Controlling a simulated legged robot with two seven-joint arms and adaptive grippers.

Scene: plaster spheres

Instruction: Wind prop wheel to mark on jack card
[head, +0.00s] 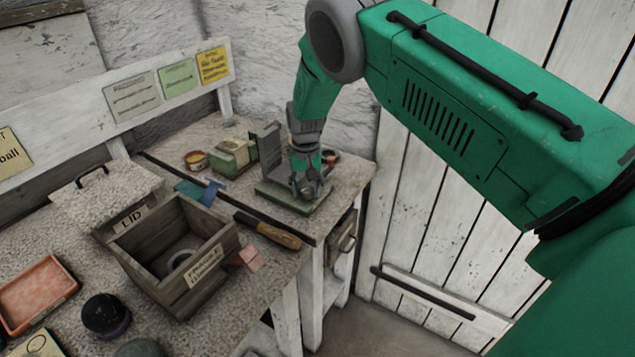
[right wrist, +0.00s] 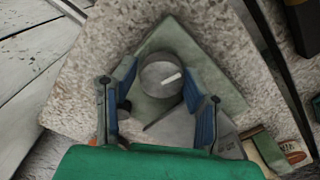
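The prop wheel (right wrist: 160,78) is a round grey knob with a white line on its face, on a green-grey base plate (right wrist: 222,92). In the right wrist view the line runs from near the centre toward the right edge. My right gripper (right wrist: 159,82) reaches down over the wheel, one blue-padded finger on each side, with narrow gaps showing. In the head view my right gripper (head: 307,187) hides the wheel above the plate (head: 283,201). Cards on the back board are grey (head: 131,97), green (head: 178,78) and yellow (head: 212,65); I cannot read which is the jack card. My left gripper is out of view.
An upright grey block (head: 268,151) stands just left of my right gripper. A wooden-handled tool (head: 267,230) lies near the bench's front edge. A wooden box (head: 150,258) with a loose lid (head: 105,196) and a red tray (head: 36,294) stand farther left.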

